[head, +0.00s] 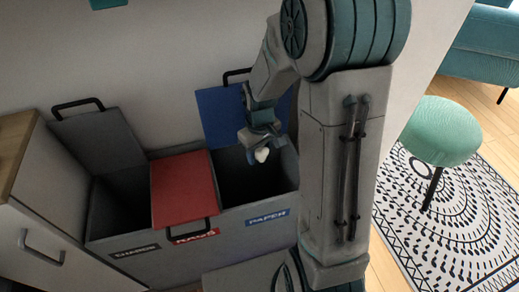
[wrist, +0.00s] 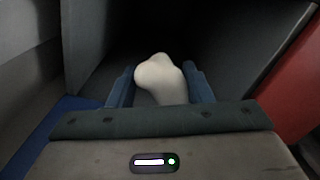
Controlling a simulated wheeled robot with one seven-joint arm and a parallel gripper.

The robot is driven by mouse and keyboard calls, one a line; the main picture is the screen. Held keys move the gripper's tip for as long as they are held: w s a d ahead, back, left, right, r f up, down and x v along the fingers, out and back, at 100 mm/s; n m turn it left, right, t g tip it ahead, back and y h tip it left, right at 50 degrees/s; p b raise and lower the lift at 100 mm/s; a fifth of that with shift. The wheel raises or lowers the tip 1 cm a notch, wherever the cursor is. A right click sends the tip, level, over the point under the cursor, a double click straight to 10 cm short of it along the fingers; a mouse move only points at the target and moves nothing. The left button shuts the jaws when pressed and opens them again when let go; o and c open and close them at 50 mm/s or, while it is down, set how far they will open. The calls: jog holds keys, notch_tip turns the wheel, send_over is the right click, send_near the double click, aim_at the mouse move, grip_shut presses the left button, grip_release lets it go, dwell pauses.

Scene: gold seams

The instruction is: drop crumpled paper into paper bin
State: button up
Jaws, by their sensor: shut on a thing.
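The crumpled paper (head: 262,155) is a small whitish lump. In the wrist view the paper (wrist: 160,80) sits between the two blue fingers of my gripper (wrist: 160,88), which is shut on it. In the head view my gripper (head: 258,146) points down over the open paper bin (head: 270,215), the right compartment with a blue label that appears to read "PAPER". Its blue lid (head: 222,112) stands raised at the back. The wrist view looks down into the dark inside; the bottom is too dark to make out.
The middle compartment has a shut red lid (head: 182,190). The left compartment (head: 115,208) is open with its grey lid (head: 98,140) raised. A cabinet (head: 38,215) stands at the left. A green stool (head: 440,132) stands on a patterned rug (head: 470,220) at the right.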

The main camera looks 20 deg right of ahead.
jog(key=shift+f, duration=0.1)
jog(key=o, duration=1)
notch_tip(320, 180, up, 14)
jog(key=p, duration=0.4)
jog(key=shift+f, duration=0.1)
jog(key=s+r+m+t+p, duration=0.1)
jog(key=s+r+p, duration=0.3)
jog(key=r+p, duration=0.2)
jog(key=s+r+m+t+p, duration=0.1)
jog(key=s+r+m+p, duration=0.1)
jog(key=s+r+p, duration=0.3)
jog(key=s+r+m+p, duration=0.1)
jog(key=s+r+p, duration=0.4)
jog(key=r, duration=0.7)
jog(key=shift+r+m+t+p, duration=0.2)
jog(key=shift+m+t+p, duration=0.2)
jog(key=shift+p, duration=0.55)
